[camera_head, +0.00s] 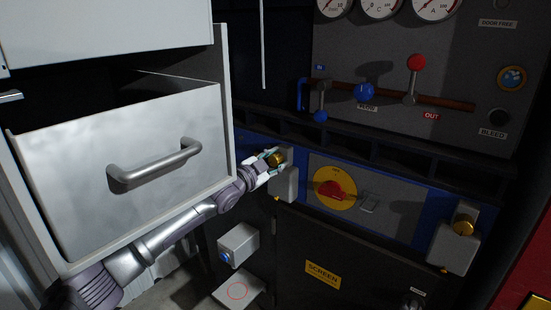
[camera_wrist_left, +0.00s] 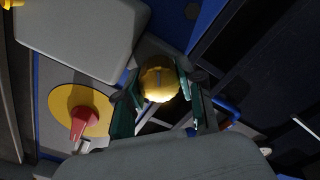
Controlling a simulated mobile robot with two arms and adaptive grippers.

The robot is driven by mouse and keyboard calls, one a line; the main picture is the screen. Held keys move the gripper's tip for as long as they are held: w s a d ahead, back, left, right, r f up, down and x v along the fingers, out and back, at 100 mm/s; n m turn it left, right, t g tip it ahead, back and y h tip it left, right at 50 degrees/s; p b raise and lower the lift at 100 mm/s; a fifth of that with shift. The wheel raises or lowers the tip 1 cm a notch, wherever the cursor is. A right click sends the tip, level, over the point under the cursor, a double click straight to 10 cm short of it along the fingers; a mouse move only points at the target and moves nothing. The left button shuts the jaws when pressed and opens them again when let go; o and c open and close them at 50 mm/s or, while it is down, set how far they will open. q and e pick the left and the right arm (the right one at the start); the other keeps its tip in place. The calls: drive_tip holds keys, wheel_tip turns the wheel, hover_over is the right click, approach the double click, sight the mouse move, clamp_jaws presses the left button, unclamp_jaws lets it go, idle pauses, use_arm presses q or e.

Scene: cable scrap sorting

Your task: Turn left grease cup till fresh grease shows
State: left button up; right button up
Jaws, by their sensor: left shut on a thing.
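The left grease cup (camera_head: 275,159) is a small brass-yellow round cap on a grey block (camera_head: 285,184) at the left end of the blue panel. It also shows in the left wrist view (camera_wrist_left: 159,84) as a ribbed yellow cap. My left gripper (camera_head: 270,159) is shut on this cap, with one finger on each side of it; it also shows in the left wrist view (camera_wrist_left: 155,92). No fresh grease can be made out at the cup. A second brass cup (camera_head: 464,225) sits on a grey block at the right end of the panel. My right gripper is not in view.
A yellow dial with a red knob (camera_head: 335,189) sits between the two cups. An open drawer (camera_head: 120,165) with a bar handle stands close above my left arm. Levers (camera_head: 415,75) and gauges are above. A grey box (camera_head: 238,243) is below.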

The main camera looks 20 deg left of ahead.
use_arm(q)
drive_tip(key=shift+m, duration=0.3)
idle(0.4)
drive_tip(key=o, duration=1.1)
drive_tip(key=shift+o, duration=0.2)
drive_tip(key=shift+f, duration=0.1)
